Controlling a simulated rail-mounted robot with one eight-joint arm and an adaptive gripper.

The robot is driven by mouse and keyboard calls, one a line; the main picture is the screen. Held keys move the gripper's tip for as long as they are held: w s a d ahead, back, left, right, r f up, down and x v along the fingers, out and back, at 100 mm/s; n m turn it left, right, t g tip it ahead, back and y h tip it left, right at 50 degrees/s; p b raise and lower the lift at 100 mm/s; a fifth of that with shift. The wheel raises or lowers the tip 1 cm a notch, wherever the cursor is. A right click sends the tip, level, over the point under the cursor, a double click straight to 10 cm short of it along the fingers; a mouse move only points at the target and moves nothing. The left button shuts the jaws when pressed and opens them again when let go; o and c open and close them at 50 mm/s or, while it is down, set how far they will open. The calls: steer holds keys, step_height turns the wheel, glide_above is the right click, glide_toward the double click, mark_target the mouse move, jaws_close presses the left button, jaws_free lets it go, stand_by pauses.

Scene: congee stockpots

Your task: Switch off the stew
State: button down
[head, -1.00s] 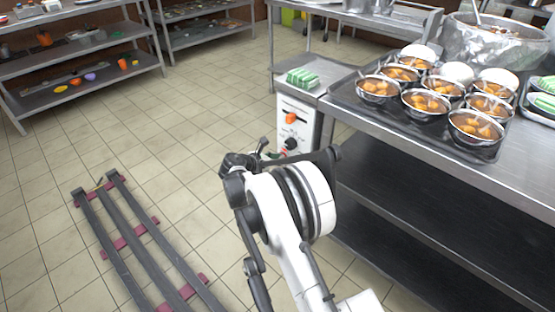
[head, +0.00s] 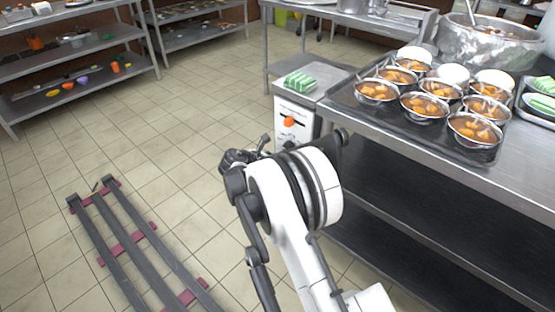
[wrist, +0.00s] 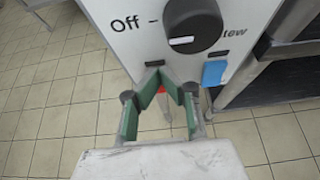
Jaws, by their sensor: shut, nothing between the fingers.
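A white control box (head: 298,112) stands at the end of the steel counter. In the wrist view its front panel (wrist: 120,30) carries a dark round knob (wrist: 194,24), with "Off" at its left and a partly covered "Stew" label at its right. A white line shows on the knob's lower left side. My gripper (wrist: 166,78), with green-lined fingers, is shut and empty, its tips just below the knob and apparently apart from it. In the head view my arm hides most of the box's lower front.
An orange knob (head: 289,121) sits higher on the box, and green-striped items (head: 301,82) lie on top. A blue tab (wrist: 214,72) is right of my fingers. The counter holds a tray (head: 345,96) of filled bowls and a large pot (head: 485,48).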

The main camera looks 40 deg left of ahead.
steer(key=shift+s, duration=0.1)
steer(key=p+v, duration=0.3)
steer(key=v, duration=1)
steer(key=shift+r, duration=0.25)
